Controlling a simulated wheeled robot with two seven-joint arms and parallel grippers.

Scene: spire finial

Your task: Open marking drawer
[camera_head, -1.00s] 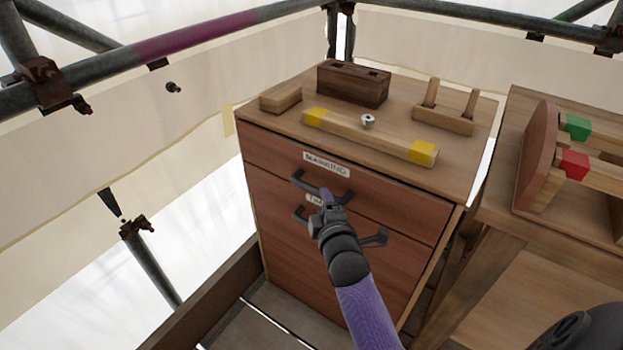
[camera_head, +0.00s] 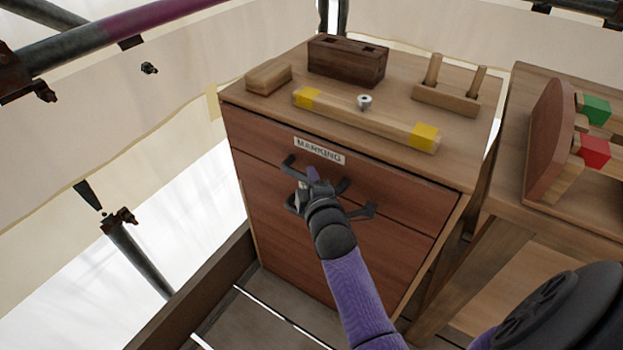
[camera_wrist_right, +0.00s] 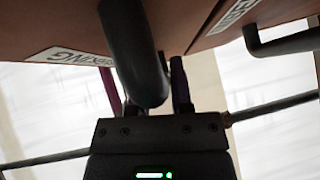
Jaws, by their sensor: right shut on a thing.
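The marking drawer (camera_head: 390,190) is the upper reddish-brown front of the wooden cabinet, with a white MARKING label (camera_head: 319,150). Its dark bar handle (camera_head: 291,163) sits below the label and is partly hidden by my right gripper (camera_head: 314,181). That gripper is shut on the handle. In the right wrist view the handle (camera_wrist_right: 132,50) runs between the fingers, and the label (camera_wrist_right: 70,56) shows upside down at the left. I cannot tell whether the drawer front stands slightly out from the cabinet. My left gripper is not in view.
A lower drawer has its own dark handle (camera_head: 364,211). On the cabinet top are a yellow-ended wooden bar (camera_head: 365,120), a dark slotted block (camera_head: 347,62), a small block (camera_head: 268,79) and a pegged stand (camera_head: 445,98). A bench with red (camera_head: 594,151) and green blocks (camera_head: 597,110) stands right.

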